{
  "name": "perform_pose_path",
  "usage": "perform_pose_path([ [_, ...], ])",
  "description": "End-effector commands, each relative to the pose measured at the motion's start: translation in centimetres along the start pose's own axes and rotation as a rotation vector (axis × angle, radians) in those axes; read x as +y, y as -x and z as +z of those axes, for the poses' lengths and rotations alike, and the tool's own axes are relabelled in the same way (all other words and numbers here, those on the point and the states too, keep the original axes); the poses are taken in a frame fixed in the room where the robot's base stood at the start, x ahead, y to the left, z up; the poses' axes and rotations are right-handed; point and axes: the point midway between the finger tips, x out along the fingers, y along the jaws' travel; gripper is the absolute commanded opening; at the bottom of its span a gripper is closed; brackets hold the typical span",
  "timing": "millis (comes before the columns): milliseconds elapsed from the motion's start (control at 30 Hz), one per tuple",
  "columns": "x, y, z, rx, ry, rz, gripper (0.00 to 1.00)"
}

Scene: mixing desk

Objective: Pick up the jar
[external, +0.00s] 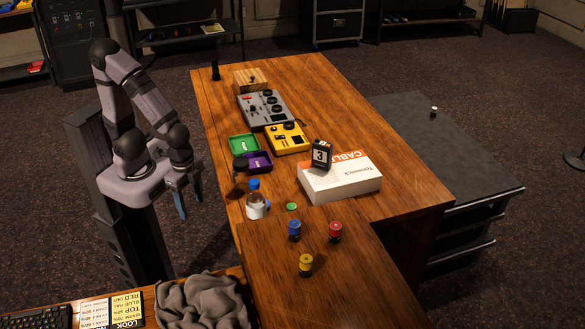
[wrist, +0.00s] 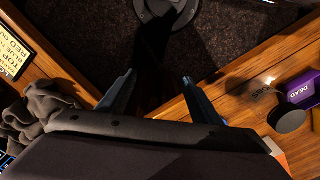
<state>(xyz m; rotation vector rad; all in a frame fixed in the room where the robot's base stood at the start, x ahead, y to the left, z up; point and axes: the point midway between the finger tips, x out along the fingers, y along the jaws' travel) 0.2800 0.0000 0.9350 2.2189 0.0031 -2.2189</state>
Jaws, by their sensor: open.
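A clear jar with a dark round lid (external: 240,164) stands upright near the desk's left edge, beside the purple tray. Its dark lid (wrist: 288,118) also shows at the right of the wrist view. A clear container with a blue cap (external: 257,207) stands just in front of it. My gripper (external: 181,204) hangs off the left side of the desk, pointing down, apart from both. In the wrist view, my gripper (wrist: 158,78) has its two blue fingers spread, with nothing between them.
A green tray (external: 244,145) and a purple tray (external: 258,162) lie behind the jar. A white box (external: 340,184) with a small number block on it is to the right. Blue, red and yellow spools (external: 306,265) stand in front. Grey cloth (external: 205,300) lies at the lower left.

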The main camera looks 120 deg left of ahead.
Motion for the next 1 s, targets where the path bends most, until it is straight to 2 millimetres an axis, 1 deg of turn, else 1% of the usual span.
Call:
perform_pose_path([
  [333, -0.2, 0.0, -0.1, 0.003, 0.001, -0.003, 0.66],
  [367, -0.4, -0.1, -0.3, 0.006, 0.001, -0.007, 0.66],
  [467, -1.9, -0.3, -1.4, 0.033, 0.002, -0.033, 0.66],
  [567, -4.9, -0.8, -3.7, 0.087, -0.004, -0.085, 0.66],
  [667, -9.4, -1.0, -7.0, 0.180, -0.034, -0.159, 0.66],
  [700, -11.2, -1.0, -8.4, 0.223, -0.056, -0.187, 0.66],
  [800, -15.3, -0.8, -11.9, 0.339, -0.130, -0.248, 0.66],
  [900, -18.7, -0.4, -14.9, 0.457, -0.219, -0.292, 0.66],
  [1000, -21.4, -0.1, -17.2, 0.574, -0.315, -0.315, 0.66],
])
